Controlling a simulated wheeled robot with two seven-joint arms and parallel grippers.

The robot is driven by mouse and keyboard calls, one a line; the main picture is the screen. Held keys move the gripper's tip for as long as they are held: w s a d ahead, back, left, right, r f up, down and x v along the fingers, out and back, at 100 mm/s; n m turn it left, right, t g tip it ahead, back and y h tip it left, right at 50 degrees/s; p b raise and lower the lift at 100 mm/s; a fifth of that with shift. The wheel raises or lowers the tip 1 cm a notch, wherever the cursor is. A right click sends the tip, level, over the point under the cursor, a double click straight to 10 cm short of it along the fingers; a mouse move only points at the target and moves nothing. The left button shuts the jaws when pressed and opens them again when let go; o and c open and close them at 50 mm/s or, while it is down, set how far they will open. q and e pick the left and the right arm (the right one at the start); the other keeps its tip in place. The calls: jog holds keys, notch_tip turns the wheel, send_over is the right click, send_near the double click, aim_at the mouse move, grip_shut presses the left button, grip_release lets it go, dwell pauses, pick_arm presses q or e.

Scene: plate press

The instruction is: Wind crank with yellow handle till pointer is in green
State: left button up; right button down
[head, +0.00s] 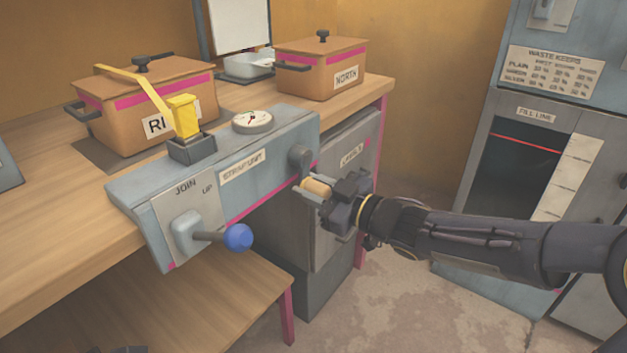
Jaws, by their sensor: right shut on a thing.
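The crank (299,157) sits on the right end of the front of the grey-blue strap unit. Its pale tan-yellow handle (316,186) sticks out toward the front right. My right gripper (315,190) is shut on this handle, its arm coming in from the right. The round gauge (252,121) lies on top of the unit, with a white face, a thin dark pointer and small coloured marks. The gauge is too small to tell which mark the pointer is on. My left gripper is not in view.
A lever with a blue knob (238,237) sticks out left of the crank. A yellow strap (138,83) runs from a yellow buckle block (183,115) over a brown box (150,92). Another box (321,66) stands behind. A grey cabinet (540,150) stands at right, with open floor between.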

jog(key=m+p, duration=0.2)
jog(key=s+a+r+m+p, duration=0.1)
jog(key=m+p, duration=0.1)
jog(key=s+m+p, duration=0.1)
jog(key=m+p, duration=0.1)
jog(key=shift+s+a+r+p, duration=0.2)
jog(key=shift+a+r+p, duration=0.05)
jog(key=shift+a+p, duration=0.15)
jog(key=shift+s+a+r+m+p, duration=0.25)
jog(key=shift+r+m+p, duration=0.1)
jog(key=shift+m+p, duration=0.65)
jog(key=shift+s+a+r+m+p, duration=0.15)
jog(key=shift+s+r+m+p, duration=0.15)
jog(key=shift+m+p, duration=0.7)
jog(key=c, duration=1.1)
grip_release()
jog(key=shift+d, duration=0.15)
jog(key=p+v, duration=0.1)
jog(key=v, duration=0.6)
jog(key=shift+s+d, duration=0.2)
